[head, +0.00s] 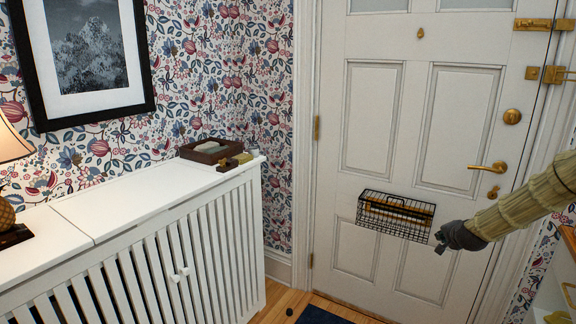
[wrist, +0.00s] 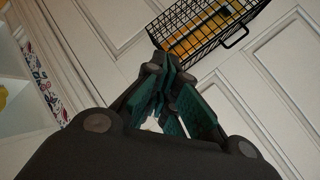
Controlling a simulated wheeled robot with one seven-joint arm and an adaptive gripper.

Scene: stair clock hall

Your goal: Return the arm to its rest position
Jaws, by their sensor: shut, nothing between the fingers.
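My gripper (head: 441,246) is at the right of the head view, in front of the white door (head: 385,118). It is to the right of the wire letter basket (head: 395,214) on the door and looks close to it. I cannot tell whether they touch. In the wrist view my gripper (wrist: 172,78) has its fingers together with nothing between them. My arm comes in from the right edge in a ribbed straw-coloured sleeve.
A white slatted radiator cover (head: 130,205) stands along the left wall, with a dark tray (head: 210,151) and a lamp (head: 12,150) on it. The door has a brass lever handle (head: 490,167). Wooden floor (head: 282,299) and a dark mat (head: 325,315) show below.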

